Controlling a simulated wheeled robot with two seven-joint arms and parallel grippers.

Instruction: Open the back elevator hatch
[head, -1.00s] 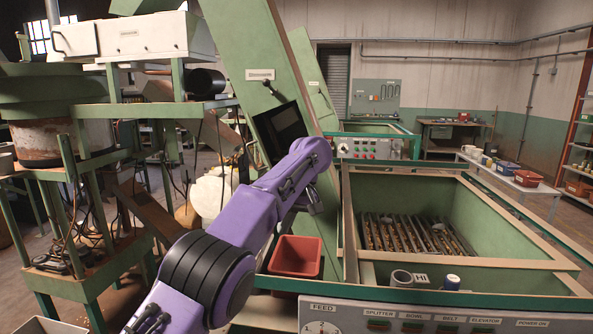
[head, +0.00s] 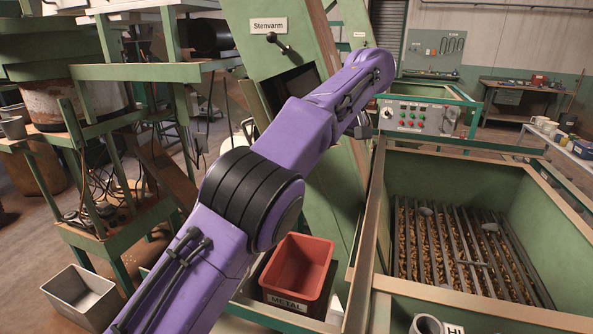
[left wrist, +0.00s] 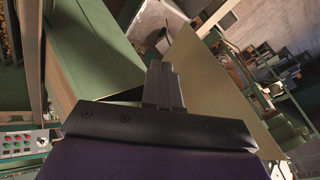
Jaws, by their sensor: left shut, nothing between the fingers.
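The near elevator (head: 341,200) is a sloping green column with a "Stenvarm" label, a dark handle (head: 279,43) and a dark opening (head: 283,92) below it. The back elevator (head: 346,12) is a second green column behind it, with a small label (head: 359,34). Its hatch is not clearly visible. My left arm crosses in front of the near elevator, and its hand is mostly hidden in the head view. In the left wrist view my left gripper (left wrist: 163,84) is shut and empty, over green panels (left wrist: 92,48). I cannot tell whether it touches them. My right gripper is not in view.
A green hopper (head: 455,172) with a bar grate over nuts stands at right. A control panel (head: 420,116) stands behind it. A red "METAL" bin (head: 299,270) sits beside my forearm, and a grey metal bin (head: 84,296) is at lower left. Green machine frames crowd the left.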

